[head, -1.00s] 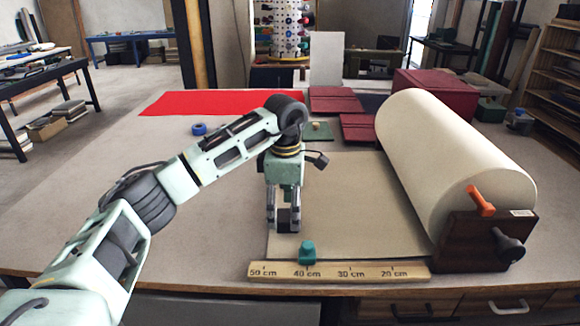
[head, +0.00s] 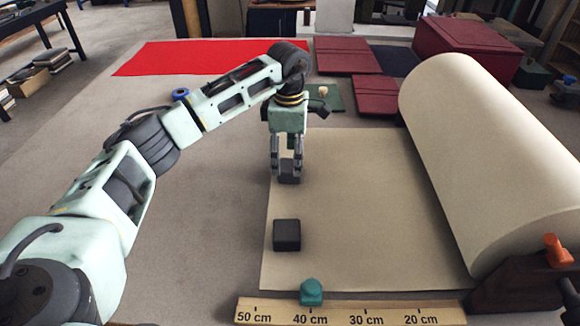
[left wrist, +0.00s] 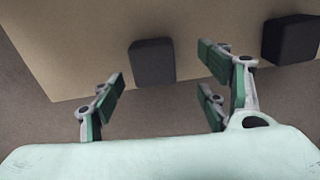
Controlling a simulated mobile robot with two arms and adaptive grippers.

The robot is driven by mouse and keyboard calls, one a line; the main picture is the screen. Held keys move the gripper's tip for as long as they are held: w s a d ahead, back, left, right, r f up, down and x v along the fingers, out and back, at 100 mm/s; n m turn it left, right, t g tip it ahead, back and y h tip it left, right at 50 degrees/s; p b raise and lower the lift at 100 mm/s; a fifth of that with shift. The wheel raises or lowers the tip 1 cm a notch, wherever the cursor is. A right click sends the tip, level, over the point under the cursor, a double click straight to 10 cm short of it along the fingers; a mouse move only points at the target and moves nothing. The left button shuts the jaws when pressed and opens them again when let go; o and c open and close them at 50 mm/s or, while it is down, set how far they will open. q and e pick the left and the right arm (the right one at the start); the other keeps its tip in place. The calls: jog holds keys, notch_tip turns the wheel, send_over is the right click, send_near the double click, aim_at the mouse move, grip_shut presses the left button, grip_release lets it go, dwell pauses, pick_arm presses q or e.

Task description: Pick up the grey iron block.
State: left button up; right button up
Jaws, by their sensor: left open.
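Two dark grey blocks lie on the beige paper sheet (head: 370,200). The near block (head: 287,235) sits near the sheet's front left and shows fully in the head view. The far block (head: 289,179) is partly covered by my left gripper (head: 287,165), which points down over it with its fingers apart. I cannot tell whether the fingers touch it. In the left wrist view, one dark block (left wrist: 152,61) shows between the open fingers and another dark block (left wrist: 292,40) lies at the upper right. The colours are too alike to tell which is iron. My right gripper is out of view.
A large cream roll (head: 480,160) lies on the right. A wooden ruler (head: 350,311) with a teal slider (head: 311,292) lies along the front. Dark red covers (head: 350,60), a red cloth (head: 200,57) and a blue ring (head: 180,94) are farther back.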

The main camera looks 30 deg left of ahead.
aim_at(290, 164)
pick_arm(q)
jog(key=f+p, duration=0.1)
jog(key=f, duration=0.1)
jog(key=w+f, duration=0.1)
jog(key=f, duration=0.1)
jog(key=shift+a+f+p, duration=0.1)
jog(key=shift+f+p, duration=0.25)
jog(key=shift+f, duration=0.2)
jog(key=shift+c, duration=0.6)
jog(key=c, duration=0.6)
grip_shut()
jog(key=shift+w+r, duration=0.1)
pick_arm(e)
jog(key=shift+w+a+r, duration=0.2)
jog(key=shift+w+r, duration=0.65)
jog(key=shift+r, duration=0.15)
